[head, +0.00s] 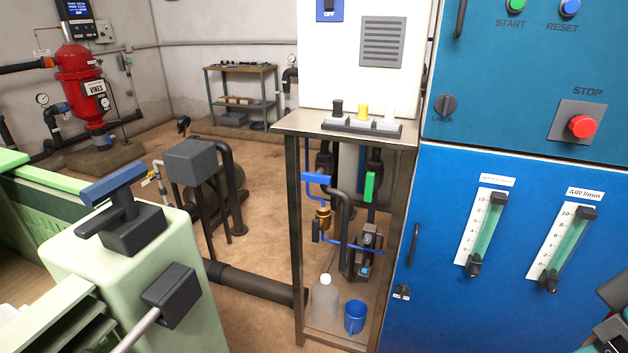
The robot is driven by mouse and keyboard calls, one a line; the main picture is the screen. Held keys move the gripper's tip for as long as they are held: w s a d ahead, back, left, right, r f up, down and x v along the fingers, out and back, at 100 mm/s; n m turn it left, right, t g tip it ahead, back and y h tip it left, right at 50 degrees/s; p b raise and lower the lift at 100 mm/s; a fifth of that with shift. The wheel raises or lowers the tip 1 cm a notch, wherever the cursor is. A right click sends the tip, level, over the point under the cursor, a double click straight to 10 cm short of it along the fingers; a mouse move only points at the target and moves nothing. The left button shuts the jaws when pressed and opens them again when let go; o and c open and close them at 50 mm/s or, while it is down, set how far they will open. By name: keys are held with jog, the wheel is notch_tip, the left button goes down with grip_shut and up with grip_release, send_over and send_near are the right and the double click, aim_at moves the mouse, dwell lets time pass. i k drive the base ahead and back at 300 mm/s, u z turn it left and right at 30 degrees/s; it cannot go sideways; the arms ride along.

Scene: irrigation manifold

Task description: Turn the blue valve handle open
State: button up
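A blue bar-shaped valve handle (316,178) lies roughly level on the pipework inside the open metal stand, left of a green handle (370,187) that hangs upright. Brass and dark fittings sit below the blue handle. Another blue handle (113,184), T-shaped, is on top of the pale green machine at the left. Dark and teal parts at the lower right edge seem to be my arm and gripper (610,312). They are cut off by the frame, far from the handle in the stand, and I cannot make out the fingers.
The metal stand (298,230) has posts around the pipework, with a clear bottle (325,298) and a blue mug (355,316) below. The blue cabinet (450,260) closes off the right. A dark floor pipe (255,283) runs to the stand. Brown floor lies open behind.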

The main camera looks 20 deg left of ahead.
aim_at(316, 178)
jog(key=u, duration=0.5)
jog(key=k, duration=1.15)
jog(key=z, duration=0.65)
jog(key=i, duration=1.25)
jog(key=u, duration=0.75)
jog(key=i, duration=0.5)
jog(key=u, duration=0.6)
